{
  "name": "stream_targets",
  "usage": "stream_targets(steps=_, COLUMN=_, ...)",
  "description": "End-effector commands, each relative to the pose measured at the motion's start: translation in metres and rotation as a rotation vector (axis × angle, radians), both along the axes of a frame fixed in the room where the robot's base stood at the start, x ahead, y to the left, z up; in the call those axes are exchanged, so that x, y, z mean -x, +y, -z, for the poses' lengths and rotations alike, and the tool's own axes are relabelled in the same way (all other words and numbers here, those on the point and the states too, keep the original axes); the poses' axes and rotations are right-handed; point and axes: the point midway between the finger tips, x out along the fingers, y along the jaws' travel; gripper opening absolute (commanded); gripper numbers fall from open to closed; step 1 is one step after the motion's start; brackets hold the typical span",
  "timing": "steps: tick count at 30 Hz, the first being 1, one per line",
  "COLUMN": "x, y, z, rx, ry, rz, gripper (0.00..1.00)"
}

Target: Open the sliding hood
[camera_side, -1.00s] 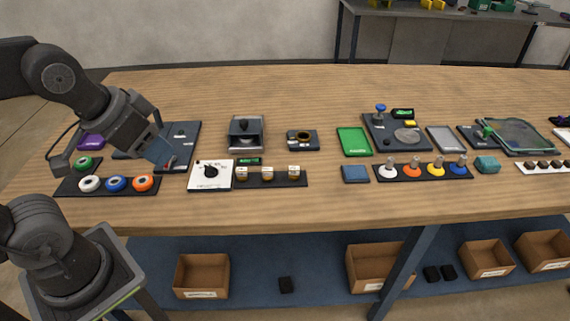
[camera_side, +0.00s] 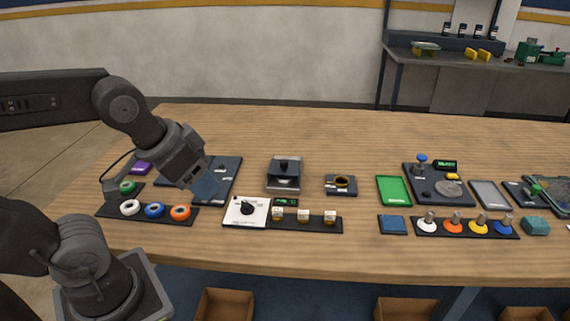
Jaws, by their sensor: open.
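My gripper (camera_side: 205,187) hangs at the left of the table, pointing down, in front of a dark panel (camera_side: 224,178). It is open, and I see nothing held in it. It is far from the clear cover. Its fingertips are small and hard to make out.
White, blue and orange rings (camera_side: 155,210) lie on a dark strip near my gripper. A dark box (camera_side: 284,175), a white dial plate (camera_side: 246,211), a green tray (camera_side: 393,190) and coloured knobs on a strip (camera_side: 467,227) stand between. The table's back is clear.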

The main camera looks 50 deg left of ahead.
Motion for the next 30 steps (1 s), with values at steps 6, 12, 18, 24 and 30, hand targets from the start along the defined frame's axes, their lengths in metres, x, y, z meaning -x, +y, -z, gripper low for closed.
stream_targets(steps=6, x=-0.049, y=0.012, z=-0.027, rx=0.022, ry=0.08, rz=-0.089, gripper=0.53)
stream_targets(steps=12, x=-0.124, y=0.037, z=-0.047, rx=0.055, ry=0.191, rz=-0.218, gripper=0.53)
stream_targets(steps=18, x=-0.199, y=0.072, z=-0.04, rx=0.088, ry=0.298, rz=-0.349, gripper=0.53)
stream_targets(steps=24, x=-0.262, y=0.113, z=-0.01, rx=0.119, ry=0.399, rz=-0.474, gripper=0.53)
stream_targets(steps=30, x=-0.295, y=0.14, z=0.017, rx=0.138, ry=0.459, rz=-0.552, gripper=0.53)
